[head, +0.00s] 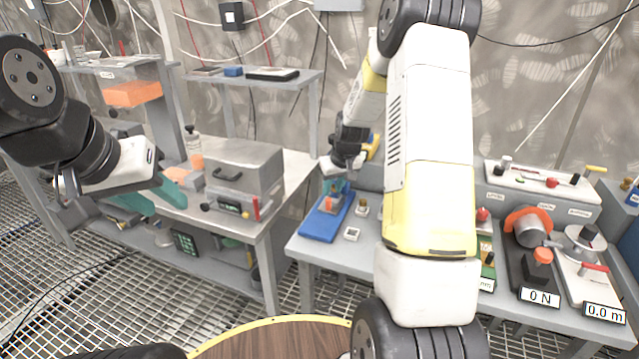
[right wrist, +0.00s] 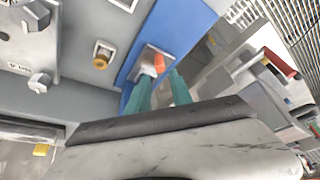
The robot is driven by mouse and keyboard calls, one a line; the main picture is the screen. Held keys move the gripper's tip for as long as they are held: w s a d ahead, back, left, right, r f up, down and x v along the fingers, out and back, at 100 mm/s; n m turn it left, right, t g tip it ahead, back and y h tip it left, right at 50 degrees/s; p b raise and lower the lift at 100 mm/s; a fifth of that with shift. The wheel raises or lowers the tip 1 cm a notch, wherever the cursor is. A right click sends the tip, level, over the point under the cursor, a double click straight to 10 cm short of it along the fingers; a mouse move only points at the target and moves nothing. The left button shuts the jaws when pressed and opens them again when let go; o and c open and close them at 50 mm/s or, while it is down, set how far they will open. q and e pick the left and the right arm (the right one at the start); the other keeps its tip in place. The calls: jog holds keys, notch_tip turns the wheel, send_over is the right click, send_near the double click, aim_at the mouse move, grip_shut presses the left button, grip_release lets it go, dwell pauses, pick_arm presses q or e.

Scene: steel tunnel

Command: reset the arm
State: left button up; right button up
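My right gripper (head: 338,192) reaches down over a blue panel (head: 325,222) at the left end of the right bench. In the right wrist view its two teal fingers (right wrist: 164,80) stand apart. A small orange piece (right wrist: 159,62) on a pale square base shows between and just beyond the fingertips, over the blue panel (right wrist: 190,25). I cannot tell whether the fingers touch it. My left gripper (head: 150,203) hangs at the left, near the left bench, with its teal fingers apart and nothing visible between them. My right arm hides the middle of the right bench.
A grey metal box (head: 232,167) and a device with a small screen sit on the left bench (head: 235,222). Instruments with an orange ring (head: 520,215) and number displays (head: 540,297) stand on the right bench. A round wooden top (head: 270,340) is in front. Grated floor shows between.

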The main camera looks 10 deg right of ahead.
jog(key=s+a+r, duration=0.2)
jog(key=s+r, duration=0.5)
jog(key=r, duration=0.2)
jog(key=s+a+r, duration=0.3)
jog(key=s+r, duration=0.4)
jog(key=r, duration=0.3)
jog(key=s+a+r, duration=0.1)
jog(key=s+r, duration=0.1)
jog(key=s, duration=0.7)
jog(key=s+a+r+m+t+y, duration=0.1)
jog(key=s+r, duration=0.1)
jog(key=s, duration=0.7)
jog(key=shift+s+a+r+m+t, duration=0.2)
jog(key=shift+s+r+m+t, duration=0.1)
jog(key=shift+r, duration=0.05)
jog(key=shift+d, duration=0.1)
